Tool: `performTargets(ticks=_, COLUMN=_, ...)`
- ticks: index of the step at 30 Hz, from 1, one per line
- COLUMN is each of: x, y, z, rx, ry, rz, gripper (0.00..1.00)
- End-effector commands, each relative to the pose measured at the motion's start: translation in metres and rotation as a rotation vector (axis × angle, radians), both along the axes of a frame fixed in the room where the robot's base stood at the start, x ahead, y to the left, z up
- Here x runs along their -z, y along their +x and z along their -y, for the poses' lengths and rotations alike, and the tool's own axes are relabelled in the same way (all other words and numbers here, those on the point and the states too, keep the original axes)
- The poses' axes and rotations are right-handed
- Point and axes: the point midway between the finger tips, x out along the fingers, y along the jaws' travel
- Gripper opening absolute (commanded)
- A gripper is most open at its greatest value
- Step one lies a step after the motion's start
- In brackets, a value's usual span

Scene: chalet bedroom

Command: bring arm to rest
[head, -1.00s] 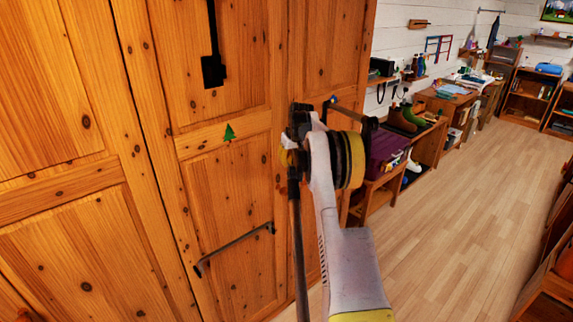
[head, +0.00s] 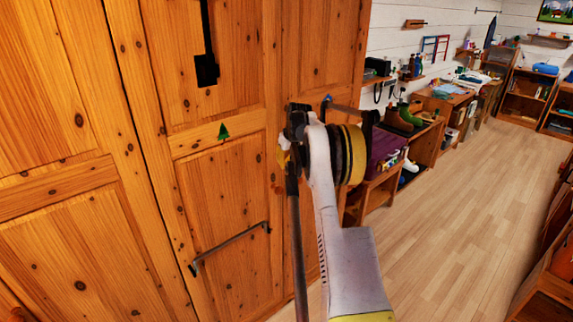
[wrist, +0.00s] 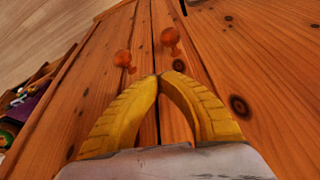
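My gripper (wrist: 158,77) shows in the wrist view with its two yellow fingers meeting at the tips. It is shut, with nothing visible between the fingers. Beyond the tips are the wooden wardrobe doors (wrist: 245,60), with two round knobs, one on the left (wrist: 122,58) and one on the right (wrist: 170,37). In the head view my arm (head: 345,265) is raised in front of the right part of the wardrobe (head: 215,180). The fingers are mostly hidden there behind the wrist, and I cannot tell how far they are from the doors.
The wooden floor (head: 470,200) on the right is clear.

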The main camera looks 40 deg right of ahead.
Motion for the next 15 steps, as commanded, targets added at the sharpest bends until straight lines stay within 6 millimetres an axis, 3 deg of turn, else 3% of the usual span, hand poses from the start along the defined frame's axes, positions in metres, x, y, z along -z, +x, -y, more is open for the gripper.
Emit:
performTargets(ticks=3, x=-0.029, y=-0.013, z=-0.001, rx=0.001, ry=0.000, rz=-0.002, gripper=0.00)
performTargets(ticks=9, x=-0.069, y=-0.030, z=-0.001, rx=0.001, ry=0.001, rz=-0.004, gripper=0.00)
performTargets(ticks=15, x=-0.089, y=-0.039, z=-0.001, rx=0.002, ry=0.000, rz=-0.005, gripper=0.00)
